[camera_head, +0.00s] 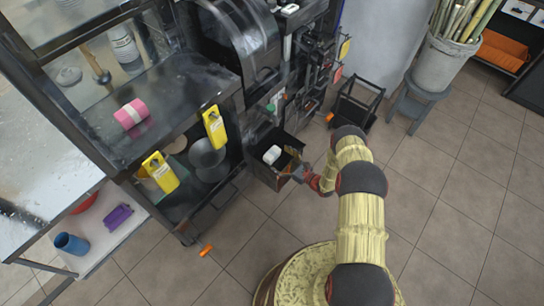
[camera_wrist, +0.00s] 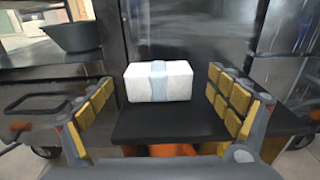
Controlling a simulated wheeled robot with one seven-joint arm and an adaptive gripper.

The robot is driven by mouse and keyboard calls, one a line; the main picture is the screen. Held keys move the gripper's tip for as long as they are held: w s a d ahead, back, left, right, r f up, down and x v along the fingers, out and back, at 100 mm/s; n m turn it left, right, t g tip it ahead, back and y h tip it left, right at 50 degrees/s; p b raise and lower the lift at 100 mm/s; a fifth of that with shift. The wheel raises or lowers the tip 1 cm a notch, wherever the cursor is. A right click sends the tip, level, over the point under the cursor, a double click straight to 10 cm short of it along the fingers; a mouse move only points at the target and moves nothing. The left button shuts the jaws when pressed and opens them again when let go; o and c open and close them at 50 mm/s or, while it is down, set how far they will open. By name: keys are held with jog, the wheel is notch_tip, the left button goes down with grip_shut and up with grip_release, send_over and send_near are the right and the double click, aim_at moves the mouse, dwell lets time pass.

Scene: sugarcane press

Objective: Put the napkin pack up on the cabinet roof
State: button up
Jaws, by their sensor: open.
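A white block-shaped pack with a pale blue band, which looks like the napkin pack (camera_wrist: 145,84), lies on a black flat surface (camera_wrist: 135,122) in the wrist view. In the head view the white pack (camera_head: 272,154) sits in or on a dark box-like holder (camera_head: 268,176) at the front of the machine. My gripper (camera_wrist: 160,100) is open, with its yellow-padded fingers on either side of the pack and nearer the camera. In the head view my gripper (camera_head: 302,173) is just right of the holder. The dark cabinet roof (camera_head: 178,90) is at upper left.
A black stand (camera_head: 355,104) is behind my arm. A dark bowl (camera_wrist: 72,38) shows at left in the wrist view. Open floor lies right.

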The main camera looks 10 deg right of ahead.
aim_at(276, 156)
jog(key=b+x, duration=0.1)
jog(key=x, duration=0.3)
jog(key=shift+a+f, duration=0.1)
jog(key=shift+c, duration=1.2)
jog(key=c, duration=1.1)
jog(key=shift+c, duration=0.3)
